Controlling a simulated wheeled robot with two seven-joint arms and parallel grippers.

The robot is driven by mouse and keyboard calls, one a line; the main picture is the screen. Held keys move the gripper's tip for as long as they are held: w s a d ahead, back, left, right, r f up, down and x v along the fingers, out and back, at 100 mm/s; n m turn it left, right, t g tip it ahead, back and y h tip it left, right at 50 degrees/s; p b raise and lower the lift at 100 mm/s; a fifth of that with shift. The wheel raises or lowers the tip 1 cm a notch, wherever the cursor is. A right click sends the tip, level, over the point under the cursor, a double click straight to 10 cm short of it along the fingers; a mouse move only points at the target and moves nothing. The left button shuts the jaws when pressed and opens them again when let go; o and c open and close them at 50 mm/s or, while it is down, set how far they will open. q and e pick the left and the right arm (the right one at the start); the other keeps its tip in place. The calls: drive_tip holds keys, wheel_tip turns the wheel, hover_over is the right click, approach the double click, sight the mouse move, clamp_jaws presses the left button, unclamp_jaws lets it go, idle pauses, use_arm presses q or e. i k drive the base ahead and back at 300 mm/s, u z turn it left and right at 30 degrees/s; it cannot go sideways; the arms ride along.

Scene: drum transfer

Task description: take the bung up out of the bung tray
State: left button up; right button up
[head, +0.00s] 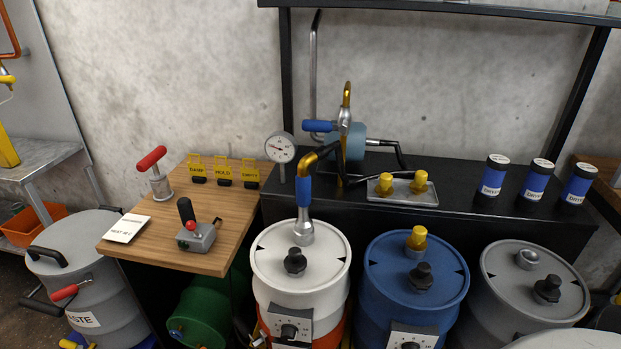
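The bung tray (403,194) is a small shallow metal tray on the black bench, right of the picture's middle. Two yellow bungs stand upright in it, a left bung (385,184) and a right bung (419,182). Another yellow bung (417,239) sits on the lid of the blue drum (387,282) in front of the tray. Neither of my grippers shows in the head view.
Several blue canisters (487,178) stand at the right. A spout with a blue sleeve (304,190) rises from the white drum (270,262). The bench between tray and canisters is clear.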

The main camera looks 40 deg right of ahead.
sight(419, 186)
drive_tip(key=u, duration=0.85)
drive_tip(key=k, duration=0.9)
drive_tip(key=z, duration=1.1)
